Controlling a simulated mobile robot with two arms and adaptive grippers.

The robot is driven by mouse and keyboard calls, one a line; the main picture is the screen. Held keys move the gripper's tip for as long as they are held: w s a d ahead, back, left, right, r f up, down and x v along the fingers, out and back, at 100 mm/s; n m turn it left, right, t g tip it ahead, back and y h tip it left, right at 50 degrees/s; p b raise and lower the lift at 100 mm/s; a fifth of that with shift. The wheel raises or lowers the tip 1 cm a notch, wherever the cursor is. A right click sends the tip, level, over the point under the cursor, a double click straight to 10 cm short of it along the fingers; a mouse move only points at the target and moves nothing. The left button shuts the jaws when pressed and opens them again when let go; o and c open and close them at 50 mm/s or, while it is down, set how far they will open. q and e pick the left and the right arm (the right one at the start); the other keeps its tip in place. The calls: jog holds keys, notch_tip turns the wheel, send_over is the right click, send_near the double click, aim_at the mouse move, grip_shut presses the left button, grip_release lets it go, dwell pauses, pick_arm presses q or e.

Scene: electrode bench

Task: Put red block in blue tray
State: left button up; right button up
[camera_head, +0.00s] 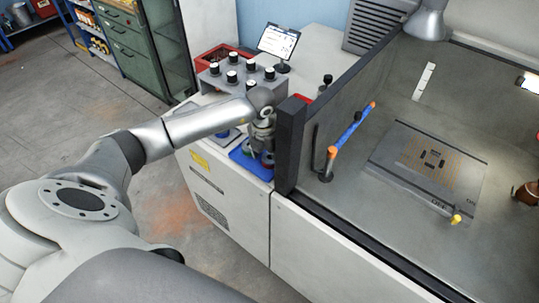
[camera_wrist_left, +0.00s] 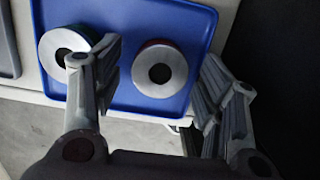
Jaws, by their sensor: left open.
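The blue tray (camera_head: 238,157) lies at the left end of the white bench, and it fills much of the left wrist view (camera_wrist_left: 120,92). Two round pieces with pale metal tops and dark central holes stand on it. The right-hand piece (camera_wrist_left: 146,82) shows a thin dark reddish edge and sits between my left fingers in that view. No clear red block shows.
A grey rack (camera_head: 238,84) with several black-and-white capped items stands behind the tray. A red bin (camera_head: 205,62) and a tablet (camera_head: 278,42) are farther back. A dark post (camera_head: 290,145) of the walled enclosure stands close to the gripper's right.

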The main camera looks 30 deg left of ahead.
aim_at(266, 161)
pick_arm(q)
jog(key=shift+r+p, duration=0.25)
jog(key=shift+p, duration=0.05)
notch_tip(266, 161, up, 12)
jog(key=s+b, duration=0.1)
jog(key=b, duration=0.3)
jog(key=shift+s+f, duration=0.15)
jog(key=shift+s, duration=0.25)
